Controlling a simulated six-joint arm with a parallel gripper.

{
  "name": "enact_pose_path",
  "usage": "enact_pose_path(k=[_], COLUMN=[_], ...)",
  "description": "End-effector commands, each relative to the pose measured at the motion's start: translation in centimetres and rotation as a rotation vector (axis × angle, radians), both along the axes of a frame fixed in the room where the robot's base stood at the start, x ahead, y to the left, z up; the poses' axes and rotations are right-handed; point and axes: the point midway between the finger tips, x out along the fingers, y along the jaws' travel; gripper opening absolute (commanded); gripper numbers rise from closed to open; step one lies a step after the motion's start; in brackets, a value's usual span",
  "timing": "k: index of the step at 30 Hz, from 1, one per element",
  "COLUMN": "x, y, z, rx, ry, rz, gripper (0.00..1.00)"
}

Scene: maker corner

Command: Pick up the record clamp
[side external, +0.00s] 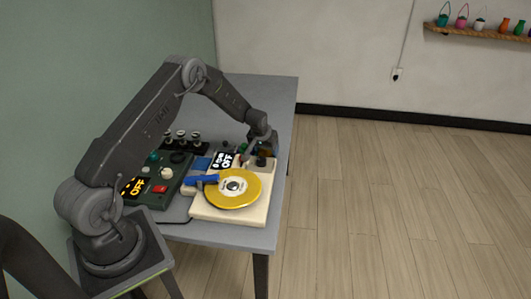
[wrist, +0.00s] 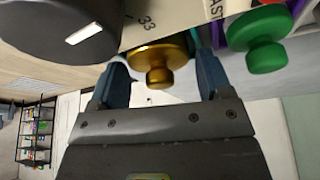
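A gold stepped piece with a round knob (wrist: 158,62), which looks like the record clamp, is between my fingertips in the wrist view. My gripper (wrist: 162,78) is open, with a finger on each side and gaps to the gold piece. In the side view my gripper (side external: 263,148) is low at the back right corner of the cream turntable (side external: 250,212). The gold piece cannot be told apart there behind and beside the fingers.
A green knobbed piece (wrist: 263,42) is close beside one finger. A large dark knob (wrist: 62,30) with a white mark is on the other side. A yellow record (side external: 245,193) lies on the turntable. A control box (side external: 160,188) stands left of it. The grey table's (side external: 285,98) back is clear.

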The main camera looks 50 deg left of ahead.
Motion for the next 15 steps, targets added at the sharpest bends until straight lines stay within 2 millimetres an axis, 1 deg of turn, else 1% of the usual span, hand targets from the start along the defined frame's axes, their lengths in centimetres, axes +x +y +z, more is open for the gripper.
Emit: enact_pose_path(k=[1, 2, 12, 13, 15], x=[0.00, -0.01, 0.00, 0.05, 0.05], y=[0.00, 0.00, -0.01, 0.01, 0.01], z=[0.01, 0.02, 0.02, 0.10, 0.10], rx=[0.000, 0.000, 0.000, 0.001, 0.001], ry=[0.000, 0.000, 0.000, -0.002, -0.002], rz=[0.000, 0.000, 0.000, 0.000, 0.000], gripper=[0.67, 0.64, 0.32, 0.30, 0.30])
